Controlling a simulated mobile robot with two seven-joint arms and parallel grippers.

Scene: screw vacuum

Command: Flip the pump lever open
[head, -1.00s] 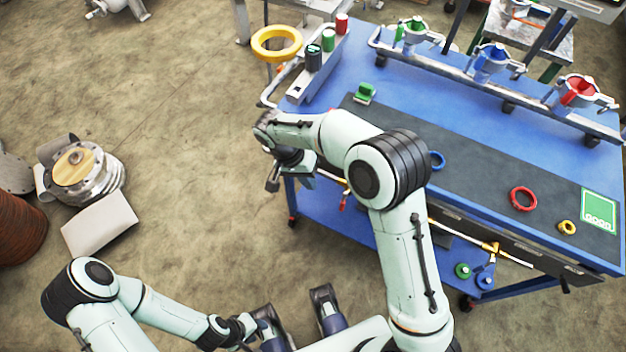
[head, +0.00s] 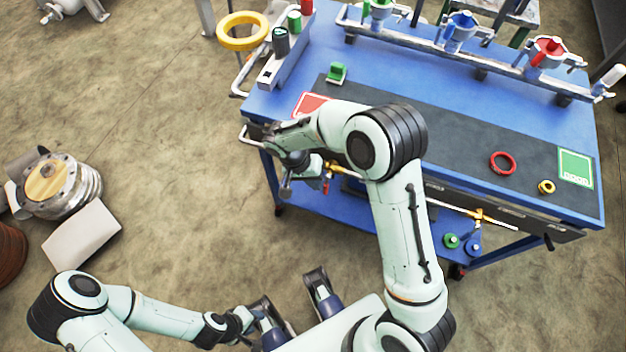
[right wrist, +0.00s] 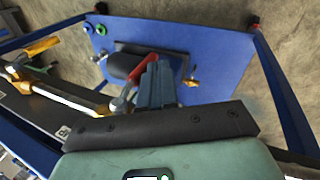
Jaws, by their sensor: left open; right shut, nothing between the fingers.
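The pump lever, a red handle (head: 327,182), hangs below a brass fitting at the cart's front edge in the head view. In the right wrist view the red lever (right wrist: 143,66) slants just left of my right gripper's fingers. My right gripper (head: 286,190) is shut and empty, left of the lever in the head view; its fingers also show in the right wrist view (right wrist: 160,68). I cannot tell whether they touch the lever. My left gripper (head: 252,318) is low at the bottom of the head view, away from the cart, and open.
A blue cart (head: 285,100) carries red (head: 503,162) and yellow (head: 546,187) rings and a rail with funnels. A dark cylinder (right wrist: 122,65) stands beside the lever over the lower shelf (right wrist: 220,50). The floor at left is mostly open.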

